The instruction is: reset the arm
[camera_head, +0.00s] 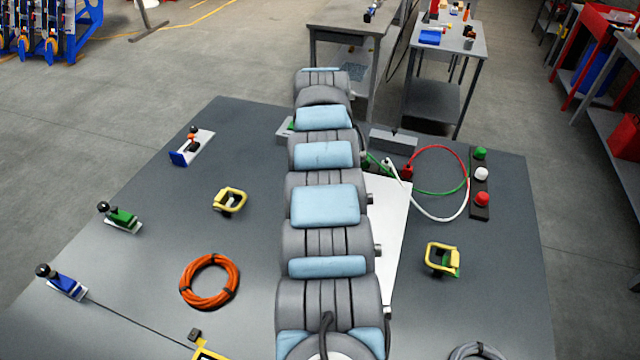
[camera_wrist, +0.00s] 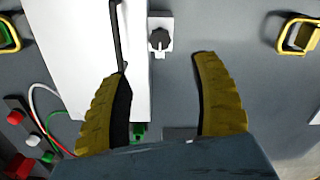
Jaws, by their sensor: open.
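My gripper (camera_wrist: 162,68) is open in the wrist view, its two yellow-brown fingers spread apart with nothing between them. It hangs above the grey table top (camera_wrist: 178,95). A black knob on a small white plate (camera_wrist: 160,38) lies beyond the fingertips, between them in the picture. A white panel (camera_wrist: 75,60) with a black bar handle (camera_wrist: 117,35) is at the left finger. In the head view my arm (camera_head: 325,205) stretches away over the middle of the table, and the gripper itself is hidden behind it.
Left on the table are levers (camera_head: 120,217), a yellow handle (camera_head: 230,202) and an orange cable coil (camera_head: 209,282). Benches (camera_head: 350,30) stand behind. Bare table shows between items.

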